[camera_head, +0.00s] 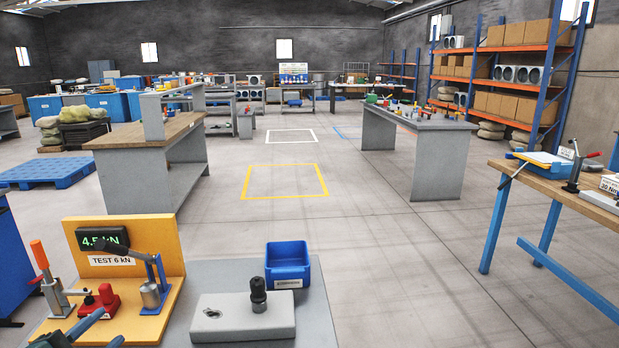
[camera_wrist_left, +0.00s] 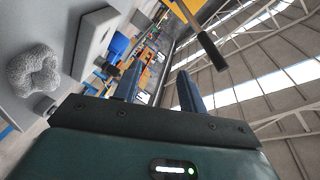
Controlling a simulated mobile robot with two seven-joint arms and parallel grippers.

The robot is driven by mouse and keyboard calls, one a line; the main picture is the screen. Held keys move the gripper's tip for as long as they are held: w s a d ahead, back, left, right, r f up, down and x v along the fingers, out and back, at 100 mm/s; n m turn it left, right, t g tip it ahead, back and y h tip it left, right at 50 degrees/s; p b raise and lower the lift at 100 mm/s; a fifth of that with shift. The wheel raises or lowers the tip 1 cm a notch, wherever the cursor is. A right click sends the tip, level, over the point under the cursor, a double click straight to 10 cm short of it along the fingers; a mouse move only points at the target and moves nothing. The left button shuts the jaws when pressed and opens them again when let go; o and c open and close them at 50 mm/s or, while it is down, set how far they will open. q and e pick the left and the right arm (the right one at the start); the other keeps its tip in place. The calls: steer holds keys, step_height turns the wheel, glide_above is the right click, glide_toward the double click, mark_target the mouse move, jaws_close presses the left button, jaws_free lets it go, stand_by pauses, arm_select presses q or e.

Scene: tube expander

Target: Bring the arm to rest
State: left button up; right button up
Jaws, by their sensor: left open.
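My left gripper (camera_head: 108,328) shows at the lower left edge of the head view, low in front of the yellow test stand (camera_head: 165,240). Its two fingers stand apart with nothing between them; the left wrist view also shows the open gripper (camera_wrist_left: 160,90). The stand has a display (camera_head: 103,240) reading about 4.5, a "TEST 6 kN" label and a blue lever press over a metal cylinder (camera_head: 150,294). A grey block (camera_head: 230,322) to its right carries an upright black cylindrical tool (camera_head: 258,295). My right gripper is not in view.
A blue bin (camera_head: 287,265) stands behind the grey block. A red clamp (camera_head: 100,300) and an orange-handled toggle clamp (camera_head: 50,280) are close to my left gripper. A black-gripped lever (camera_wrist_left: 211,50) shows beyond the fingers. Open floor lies past the bench.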

arm_select(q)
steer(key=s+d+f+n+g+y, duration=0.1)
steer(key=s+f+n+g+y, duration=0.45)
steer(key=s+f+n, duration=0.5)
steer(key=s+d+f+n+g+h, duration=0.1)
steer(key=s+d+f+g+h, duration=0.1)
steer(key=s+d+f+g, duration=0.3)
steer(key=s+d+f+n+g+h, duration=0.1)
steer(key=s+d+f+g+h, duration=0.15)
steer(key=s+d, duration=0.35)
steer(key=w+d+f+m+t+h+p, duration=0.1)
steer(key=w+d+f+t+h, duration=0.1)
steer(key=w+d+f+t, duration=0.3)
steer(key=shift+w+d+t, duration=1)
steer(key=shift+w+d, duration=0.05)
steer(key=shift+w, duration=0.05)
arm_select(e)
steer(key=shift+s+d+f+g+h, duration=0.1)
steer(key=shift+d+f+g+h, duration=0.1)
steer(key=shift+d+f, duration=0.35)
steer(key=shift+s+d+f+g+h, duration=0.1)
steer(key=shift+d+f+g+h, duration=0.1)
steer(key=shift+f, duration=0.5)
